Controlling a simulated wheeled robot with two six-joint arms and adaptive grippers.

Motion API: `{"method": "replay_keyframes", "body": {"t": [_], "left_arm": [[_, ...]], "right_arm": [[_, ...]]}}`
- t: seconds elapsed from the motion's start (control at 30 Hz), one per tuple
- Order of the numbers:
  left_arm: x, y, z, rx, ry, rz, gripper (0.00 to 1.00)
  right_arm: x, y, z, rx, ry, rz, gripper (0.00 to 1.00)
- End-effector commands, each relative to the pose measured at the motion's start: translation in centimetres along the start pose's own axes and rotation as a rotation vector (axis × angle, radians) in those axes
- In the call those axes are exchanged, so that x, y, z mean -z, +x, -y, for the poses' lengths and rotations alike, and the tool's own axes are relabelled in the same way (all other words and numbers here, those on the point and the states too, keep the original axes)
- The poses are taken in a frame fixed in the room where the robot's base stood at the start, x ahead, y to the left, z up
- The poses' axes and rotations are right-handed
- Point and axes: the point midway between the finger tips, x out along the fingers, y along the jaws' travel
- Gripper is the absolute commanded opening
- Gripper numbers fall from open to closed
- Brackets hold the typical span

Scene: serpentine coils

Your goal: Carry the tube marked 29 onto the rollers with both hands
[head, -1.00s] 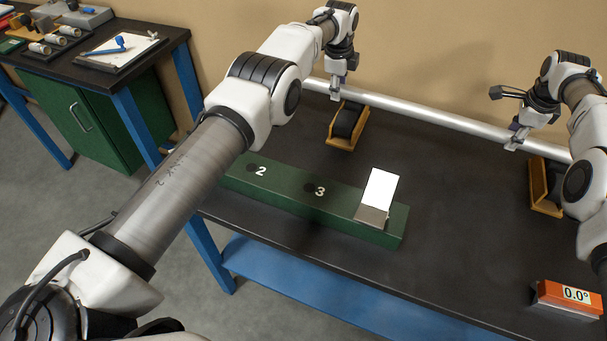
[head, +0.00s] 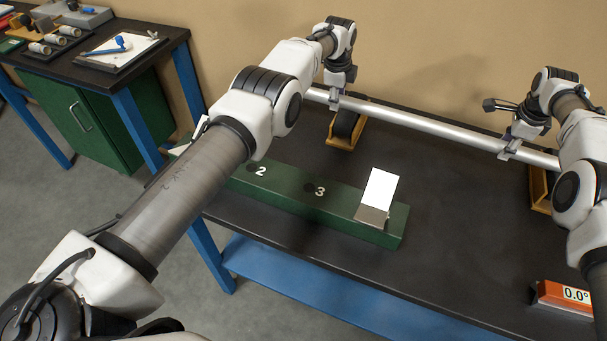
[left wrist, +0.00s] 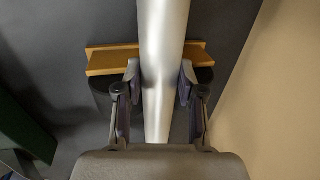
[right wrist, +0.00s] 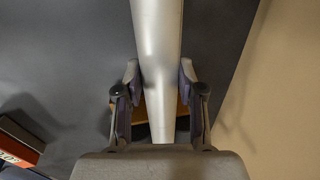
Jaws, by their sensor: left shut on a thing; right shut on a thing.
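A long silver tube (head: 425,125) runs across the back of the dark bench; no number is readable on it. My left gripper (head: 335,99) is shut around it near its left end, and my right gripper (head: 506,151) is shut around it nearer the right end. The tube also shows between the fingers in the left wrist view (left wrist: 162,50) and right wrist view (right wrist: 157,45). The left roller stand (head: 345,131), black roller in a wooden frame, is below the tube near my left gripper. The right stand (head: 540,188) is partly hidden by my arm. I cannot tell whether the tube touches the rollers.
A green block (head: 335,205) marked 2 and 3 lies in front, with a white card (head: 380,192) standing on it. An orange readout box (head: 565,299) showing 0.0° is at the front right. The wall is close behind the tube. The bench middle is clear.

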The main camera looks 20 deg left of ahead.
Motion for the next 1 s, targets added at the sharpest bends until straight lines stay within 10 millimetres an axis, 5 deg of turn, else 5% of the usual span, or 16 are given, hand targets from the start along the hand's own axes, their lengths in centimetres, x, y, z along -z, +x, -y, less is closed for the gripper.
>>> {"method": "replay_keyframes", "body": {"t": [0.1,0.13,0.2,0.43,0.47,0.53,1.0], "left_arm": [[0.01,-0.18,0.1,0.003,0.0,0.0,0.0],[0.01,-0.18,0.1,0.003,0.0,0.0,0.42],[0.0,-0.18,0.1,0.003,0.0,0.0,0.67],[0.0,-0.11,0.05,0.001,0.0,0.0,0.68],[0.0,0.06,-0.05,-0.002,0.0,0.0,0.68],[0.0,0.06,-0.05,-0.002,0.0,0.0,0.68],[-0.01,-0.04,0.01,0.0,0.0,0.0,0.68]], "right_arm": [[-0.01,-0.2,0.12,0.003,0.0,0.0,0.0],[-0.01,-0.2,0.12,0.003,0.0,0.0,0.0],[-0.02,-0.2,0.12,0.003,0.0,0.001,0.0],[-0.03,-0.22,0.12,0.003,0.0,0.001,0.0],[-0.03,-0.06,0.03,0.001,0.0,0.001,0.45],[-0.02,-0.05,0.03,0.001,0.0,0.001,0.68],[-0.01,-0.04,0.01,0.0,0.0,0.0,0.68]]}}
